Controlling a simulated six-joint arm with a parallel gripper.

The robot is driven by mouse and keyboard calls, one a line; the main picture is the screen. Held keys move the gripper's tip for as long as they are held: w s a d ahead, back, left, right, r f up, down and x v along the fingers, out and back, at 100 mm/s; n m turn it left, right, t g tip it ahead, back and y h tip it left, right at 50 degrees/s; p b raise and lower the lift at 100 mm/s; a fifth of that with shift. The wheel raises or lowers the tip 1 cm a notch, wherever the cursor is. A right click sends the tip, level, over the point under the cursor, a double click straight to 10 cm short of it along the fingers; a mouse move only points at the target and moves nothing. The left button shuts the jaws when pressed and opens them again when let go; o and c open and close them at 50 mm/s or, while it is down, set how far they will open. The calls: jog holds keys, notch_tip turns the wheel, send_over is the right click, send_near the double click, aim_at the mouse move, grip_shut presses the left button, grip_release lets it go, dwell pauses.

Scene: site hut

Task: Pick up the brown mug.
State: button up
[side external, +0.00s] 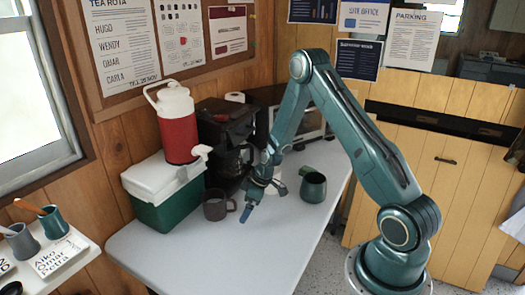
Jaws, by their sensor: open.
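The brown mug (214,206) stands upright on the grey table, in front of the green cooler and the coffee maker. Its handle points right, towards my gripper. My gripper (251,206) is open and empty, low over the table just right of the brown mug and apart from it. One blue-tipped finger shows clearly; the other is hard to make out. A green mug (314,189) stands further right on the table. A white item (275,178), perhaps a cup, is partly hidden behind my gripper.
A green cooler with a white lid (163,191) carries a red jug (178,124) behind the brown mug. A black coffee maker (229,140) stands beside them. The front of the table (215,262) is clear. A side shelf at left holds cups and a book (62,255).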

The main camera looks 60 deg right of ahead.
aim_at(216, 204)
jog(key=shift+w+a, duration=0.4)
jog(key=shift+w, duration=0.5)
jog(key=shift+w+a, duration=0.35)
jog(key=shift+w, duration=0.5)
jog(key=shift+w+a, duration=0.4)
jog(key=shift+w, duration=0.5)
jog(key=w, duration=0.1)
jog(key=w+a, duration=0.1)
jog(key=w, duration=0.1)
jog(key=w+a, duration=0.1)
jog(key=shift+w, duration=0.25)
jog(key=shift+w+a+f, duration=0.15)
jog(key=shift+w+f, duration=0.1)
jog(key=shift+f, duration=0.3)
jog(key=shift+c, duration=0.5)
jog(key=c, duration=1.4)
jog(key=shift+r, duration=0.1)
jog(key=shift+s+r, duration=0.2)
